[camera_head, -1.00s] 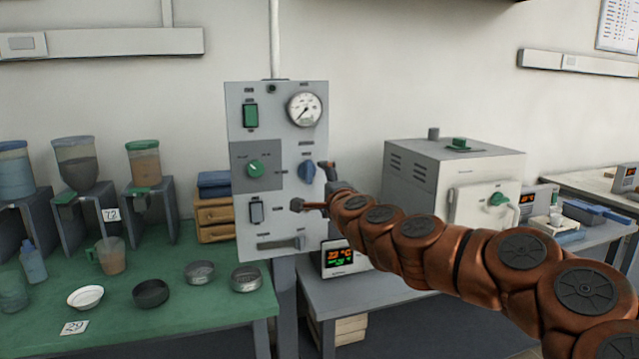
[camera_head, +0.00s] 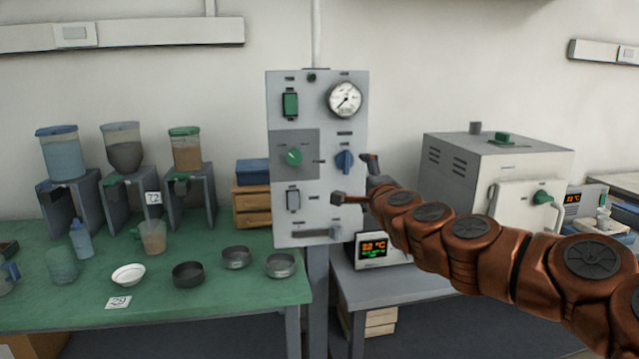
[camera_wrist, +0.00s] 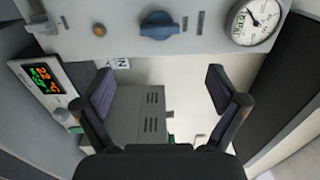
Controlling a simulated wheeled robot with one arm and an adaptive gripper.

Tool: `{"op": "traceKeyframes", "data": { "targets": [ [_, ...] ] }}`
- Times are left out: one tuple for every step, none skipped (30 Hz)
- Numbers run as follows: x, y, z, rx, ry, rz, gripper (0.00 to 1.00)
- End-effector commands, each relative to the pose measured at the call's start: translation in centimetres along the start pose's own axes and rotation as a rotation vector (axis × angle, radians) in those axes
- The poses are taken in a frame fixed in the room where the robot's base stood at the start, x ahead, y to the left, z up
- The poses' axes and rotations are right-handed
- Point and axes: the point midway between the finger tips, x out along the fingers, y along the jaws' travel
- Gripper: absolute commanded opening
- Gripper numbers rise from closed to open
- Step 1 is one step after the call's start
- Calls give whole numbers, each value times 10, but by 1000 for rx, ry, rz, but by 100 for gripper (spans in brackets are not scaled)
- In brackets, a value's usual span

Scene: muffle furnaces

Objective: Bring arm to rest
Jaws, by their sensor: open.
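My gripper (camera_head: 355,180) is in front of the right edge of the grey control panel (camera_head: 283,222), with my copper-coloured arm reaching in from the lower right. In the wrist view my gripper (camera_wrist: 160,95) is open, its two dark fingers wide apart with nothing between them. The panel's blue knob (camera_head: 344,161) is close to the fingers in the head view. In the wrist view the blue knob (camera_wrist: 160,26) lies beyond the fingertips, apart from them.
A furnace (camera_head: 460,180) stands on the right bench, behind my arm. A temperature display (camera_head: 374,248) sits below my gripper. The green table (camera_head: 225,305) on the left holds hoppers (camera_head: 122,150), a white bowl (camera_head: 128,275) and several dark round pans (camera_head: 188,274). Bare wall is above my arm.

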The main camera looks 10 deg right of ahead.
Motion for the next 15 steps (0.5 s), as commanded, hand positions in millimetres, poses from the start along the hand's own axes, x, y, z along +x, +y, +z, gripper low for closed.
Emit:
{"op": "traceKeyframes", "data": {
  "targets": [
    [0,0,0,0,0,0,96],
    [0,0,0,0,0,0,96],
    [0,0,0,0,0,0,96],
    [0,0,0,0,0,0,96],
    [0,0,0,0,0,0,96],
    [0,0,0,0,0,0,96],
    [0,0,0,0,0,0,96],
    [0,0,0,0,0,0,96],
    [-5,-3,15,-34,-41,3,96],
    [-8,-4,26,-57,-72,8,96],
    [-12,-4,36,-79,-102,12,96],
    [-17,-4,48,-111,-138,18,96],
    [-21,-4,59,-137,-168,24,96],
    [-26,-2,69,-164,-199,31,96],
    [-32,0,82,-199,-239,41,96]
  ]
}}
